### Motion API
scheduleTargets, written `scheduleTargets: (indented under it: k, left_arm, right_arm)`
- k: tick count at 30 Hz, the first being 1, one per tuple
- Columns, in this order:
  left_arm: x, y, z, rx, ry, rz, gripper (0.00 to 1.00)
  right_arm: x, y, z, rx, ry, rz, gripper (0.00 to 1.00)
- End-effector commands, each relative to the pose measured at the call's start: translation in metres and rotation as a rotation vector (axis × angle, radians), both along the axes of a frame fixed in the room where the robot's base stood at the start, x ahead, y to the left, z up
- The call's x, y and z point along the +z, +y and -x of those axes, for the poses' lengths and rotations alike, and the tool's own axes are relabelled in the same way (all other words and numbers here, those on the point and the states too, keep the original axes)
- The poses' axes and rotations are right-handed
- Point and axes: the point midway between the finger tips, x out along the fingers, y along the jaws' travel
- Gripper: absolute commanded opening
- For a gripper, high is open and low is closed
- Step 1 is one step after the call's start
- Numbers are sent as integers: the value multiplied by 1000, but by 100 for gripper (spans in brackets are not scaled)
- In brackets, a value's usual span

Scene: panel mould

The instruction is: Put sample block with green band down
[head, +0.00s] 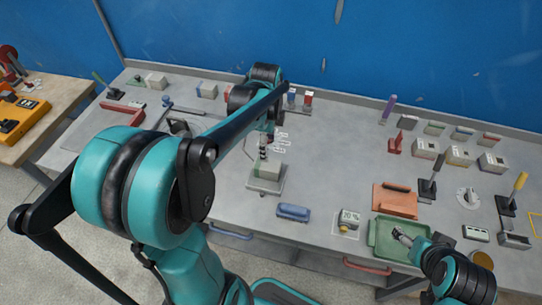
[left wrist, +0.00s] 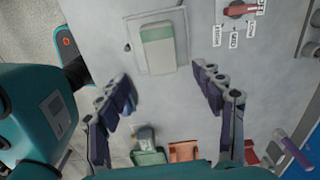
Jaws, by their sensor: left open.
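The sample block with green band (left wrist: 157,50) is pale with a green part at one end. It rests on a light grey square plate (left wrist: 182,68) on the bench; in the head view the block (head: 266,170) sits on the plate (head: 279,186) near the bench's middle. My left gripper (left wrist: 163,88) is open, its fingers wide apart with nothing between them. The block lies beyond the fingertips in the left wrist view. In the head view my left gripper (head: 263,146) is close by the block, partly hidden by my arm. My right gripper (head: 402,237) is at the green tray (head: 379,240); its fingers are too small to judge.
A blue-handled item (head: 293,212) and a small grey device (head: 348,222) lie right of the plate. An orange-brown panel (head: 394,201) lies behind the tray. Several blocks and upright handled tools stand along the back right. Bare bench lies left of the plate.

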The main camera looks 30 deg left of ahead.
Motion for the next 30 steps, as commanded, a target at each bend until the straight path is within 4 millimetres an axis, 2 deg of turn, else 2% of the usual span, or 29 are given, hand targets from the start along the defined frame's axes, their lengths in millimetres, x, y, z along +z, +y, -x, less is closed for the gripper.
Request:
scheduleTargets:
  k: [5,9,15,18,23,30]
  left_arm:
    - [21,-28,25,256,-126,-2,67]
    - [35,-57,55,580,-281,60,67]
    - [37,-88,90,989,-450,244,67]
    - [35,-97,101,1126,-491,330,67]
    - [33,-103,108,1234,-516,407,67]
    - [33,-103,108,1249,-519,417,67]
  right_arm:
    - [0,0,0,0,0,0,73]
    - [0,0,0,0,0,0,73]
    - [0,0,0,0,0,0,73]
    - [0,0,0,0,0,0,73]
    - [0,0,0,0,0,0,73]
    - [0,0,0,0,0,0,73]
